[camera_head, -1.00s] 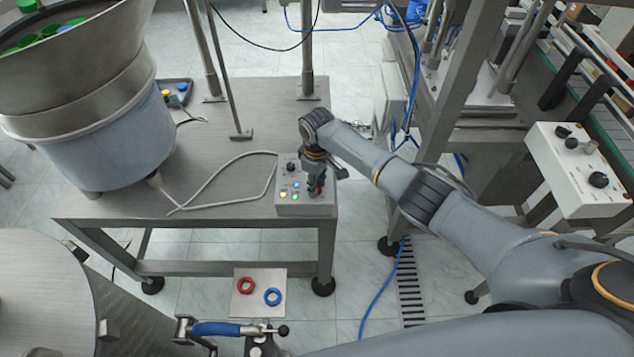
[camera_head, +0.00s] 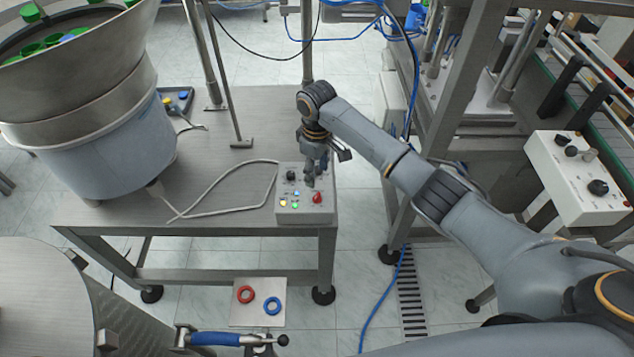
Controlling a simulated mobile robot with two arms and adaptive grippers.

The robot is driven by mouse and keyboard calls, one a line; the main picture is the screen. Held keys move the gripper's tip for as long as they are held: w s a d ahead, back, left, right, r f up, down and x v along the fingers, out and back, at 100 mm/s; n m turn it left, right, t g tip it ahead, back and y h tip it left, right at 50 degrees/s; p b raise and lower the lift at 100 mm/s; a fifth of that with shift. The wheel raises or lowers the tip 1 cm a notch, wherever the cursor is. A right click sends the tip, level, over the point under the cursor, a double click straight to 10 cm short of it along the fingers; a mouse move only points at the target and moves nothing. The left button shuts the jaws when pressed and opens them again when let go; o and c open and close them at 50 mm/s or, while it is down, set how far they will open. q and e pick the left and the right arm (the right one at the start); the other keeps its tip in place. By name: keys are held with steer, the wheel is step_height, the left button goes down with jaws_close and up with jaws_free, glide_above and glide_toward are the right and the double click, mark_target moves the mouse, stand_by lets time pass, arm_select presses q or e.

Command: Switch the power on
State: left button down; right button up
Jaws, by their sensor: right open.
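A small grey control box (camera_head: 305,213) sits at the front right corner of the steel table. On its top are a red switch (camera_head: 317,197), a black knob (camera_head: 292,175), and several small lit buttons in yellow, green, blue and white. My right gripper (camera_head: 310,184) points down over the back of the box, just behind the red switch. It is open and holds nothing. The red switch is in plain sight and looks clear of the fingers. My left gripper is not in view.
A large cap feeder bowl (camera_head: 85,120) stands on the table's left, with a pale cable (camera_head: 215,188) running to the box. A white control panel (camera_head: 578,178) is at the right. A board (camera_head: 258,315) with red and blue rings lies on the floor in front.

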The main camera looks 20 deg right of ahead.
steer(key=shift+r, duration=1.4)
